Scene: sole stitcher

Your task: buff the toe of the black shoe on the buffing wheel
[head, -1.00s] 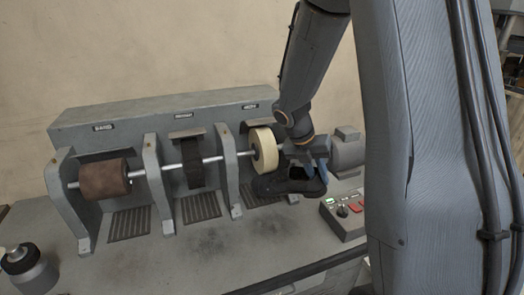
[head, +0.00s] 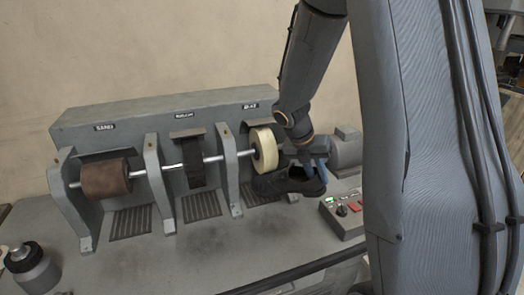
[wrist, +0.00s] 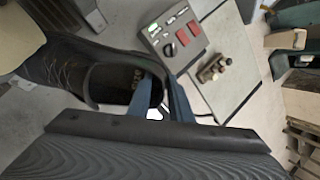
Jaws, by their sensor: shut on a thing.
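The black shoe (head: 287,184) is held by my gripper (head: 313,168) at its heel end, in front of the machine's right bay. In the wrist view my gripper (wrist: 168,95) has its blue fingers shut on the heel of the black shoe (wrist: 60,80), with laces and opening visible. The cream buffing wheel (head: 264,148) is on the shaft at the right bay. It also shows at the left edge of the wrist view (wrist: 18,38). The shoe's toe lies just below the wheel; I cannot tell whether they touch.
A brown sanding drum (head: 106,179) and a black brush roller (head: 194,162) share the shaft to the left, between grey uprights. A control box (head: 342,213) with a green light and red buttons sits right of the shoe. A grey motor (head: 346,148) stands behind it. A round metal pot (head: 31,268) is front left.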

